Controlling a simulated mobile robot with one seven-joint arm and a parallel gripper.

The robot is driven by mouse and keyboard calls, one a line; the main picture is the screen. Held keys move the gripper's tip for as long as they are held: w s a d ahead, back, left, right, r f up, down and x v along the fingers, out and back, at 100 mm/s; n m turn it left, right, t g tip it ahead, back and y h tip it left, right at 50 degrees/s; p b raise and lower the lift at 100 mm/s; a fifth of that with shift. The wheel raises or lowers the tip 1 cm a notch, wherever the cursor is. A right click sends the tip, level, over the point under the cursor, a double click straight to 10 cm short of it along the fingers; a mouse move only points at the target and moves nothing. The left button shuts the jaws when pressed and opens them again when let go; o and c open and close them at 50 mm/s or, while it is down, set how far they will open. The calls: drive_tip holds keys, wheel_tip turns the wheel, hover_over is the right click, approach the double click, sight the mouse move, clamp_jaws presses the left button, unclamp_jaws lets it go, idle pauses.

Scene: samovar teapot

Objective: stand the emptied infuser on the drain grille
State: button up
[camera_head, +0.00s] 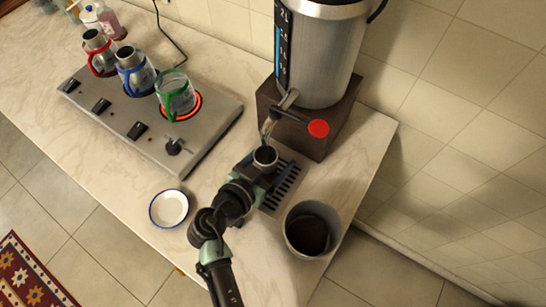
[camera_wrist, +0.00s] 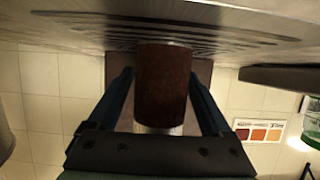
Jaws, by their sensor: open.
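The infuser (camera_head: 265,156) is a small metal cup with a dark open top in the head view, upright at the left end of the slotted drain grille (camera_head: 288,185). In the wrist view, which looks upside down, it is a brown cylinder (camera_wrist: 163,85) whose base end meets the grille (camera_wrist: 225,35). My gripper (camera_head: 262,170) is open, with one finger on each side of the infuser; in the wrist view the fingers (camera_wrist: 162,85) show beside it. Whether either finger touches it, I cannot tell. My gripper hides part of the grille.
A bin (camera_head: 310,230) with dark contents is at right. A white saucer (camera_head: 169,208) lies at left. A hotplate (camera_head: 150,115) with banded glass pots has one glowing burner.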

drive_tip(key=b+v, duration=0.1)
drive_tip(key=v, duration=1.1)
drive_tip(key=shift+s, duration=0.1)
